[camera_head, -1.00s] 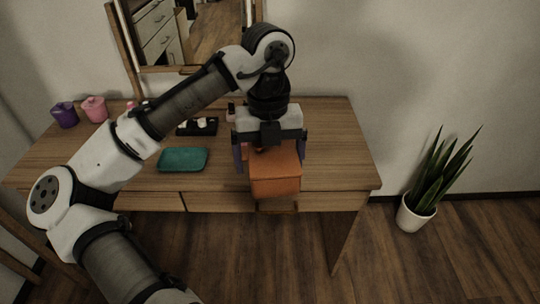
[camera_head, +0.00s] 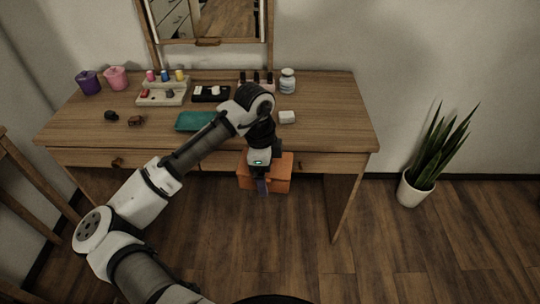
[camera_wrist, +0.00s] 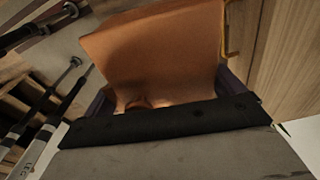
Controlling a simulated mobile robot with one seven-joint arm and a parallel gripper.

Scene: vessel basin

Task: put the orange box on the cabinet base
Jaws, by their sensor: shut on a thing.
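The orange box (camera_head: 280,171) is in front of the wooden table's drawer front, below the tabletop edge, in the head view. My gripper (camera_head: 263,186) is shut on it, and my wrist covers part of its face. In the wrist view the orange box (camera_wrist: 155,50) fills the space between my gripper's fingers (camera_wrist: 165,95). I cannot tell whether the box touches the table. No separate cabinet base can be made out; the wooden table (camera_head: 325,140) has drawers and open floor below.
A teal case (camera_head: 196,121), a white block (camera_head: 287,117), a jar (camera_head: 288,81) and a tray of small bottles (camera_head: 164,95) stand on the tabletop. A potted plant (camera_head: 418,187) stands right of the table. A wooden chair (camera_head: 35,185) is at the left.

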